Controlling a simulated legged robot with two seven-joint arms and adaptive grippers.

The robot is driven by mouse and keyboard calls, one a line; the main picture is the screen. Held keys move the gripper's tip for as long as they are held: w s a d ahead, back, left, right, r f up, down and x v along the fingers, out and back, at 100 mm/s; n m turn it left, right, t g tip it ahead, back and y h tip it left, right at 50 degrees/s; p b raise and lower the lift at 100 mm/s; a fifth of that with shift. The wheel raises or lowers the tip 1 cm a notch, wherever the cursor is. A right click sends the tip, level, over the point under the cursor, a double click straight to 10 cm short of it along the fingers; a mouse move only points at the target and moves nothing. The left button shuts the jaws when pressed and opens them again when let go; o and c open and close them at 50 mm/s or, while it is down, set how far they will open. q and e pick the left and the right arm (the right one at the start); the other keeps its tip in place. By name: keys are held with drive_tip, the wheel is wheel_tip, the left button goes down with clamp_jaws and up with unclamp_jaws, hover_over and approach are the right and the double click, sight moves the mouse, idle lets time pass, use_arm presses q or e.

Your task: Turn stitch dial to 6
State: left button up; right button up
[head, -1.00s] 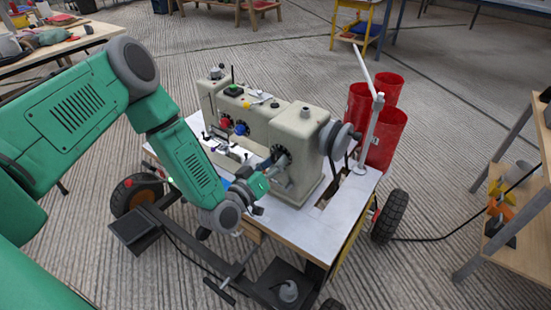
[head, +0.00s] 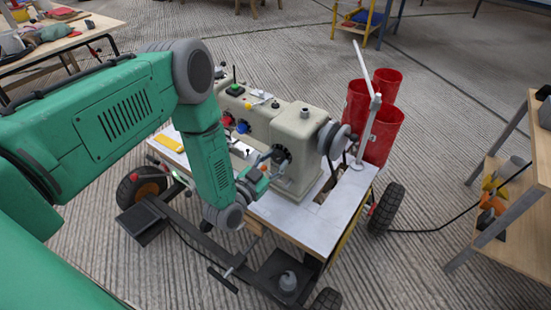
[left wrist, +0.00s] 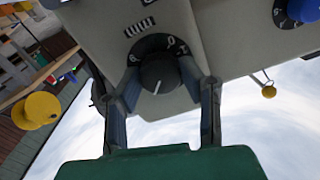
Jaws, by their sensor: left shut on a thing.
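The stitch dial is a black round knob (left wrist: 159,74) with a white line on a black numbered ring, on the cream sewing machine (head: 299,140). In the left wrist view the line points down, slightly left. A 0 shows on the ring's upper part, but not all numbers are readable. My left gripper (left wrist: 163,80) is shut on the dial, one finger on each side. In the head view the gripper (head: 268,164) reaches the machine's front face from the left, and the dial is partly hidden there. My right gripper is not in view.
A blue knob (head: 242,127) and a red knob (head: 228,120) sit farther along the machine. The machine stands on a white-topped wheeled cart (head: 335,212). Red bins (head: 382,135) and a white post stand at its right. A wooden shelf (head: 525,220) is at far right.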

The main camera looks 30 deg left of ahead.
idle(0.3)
use_arm(q)
drive_tip(key=o, duration=1.1)
drive_tip(key=shift+o, duration=0.2)
drive_tip(key=shift+s, duration=0.1)
drive_tip(key=s+a, duration=0.2)
drive_tip(key=s, duration=0.9)
drive_tip(key=shift+s, duration=0.35)
drive_tip(key=shift+d+f, duration=0.1)
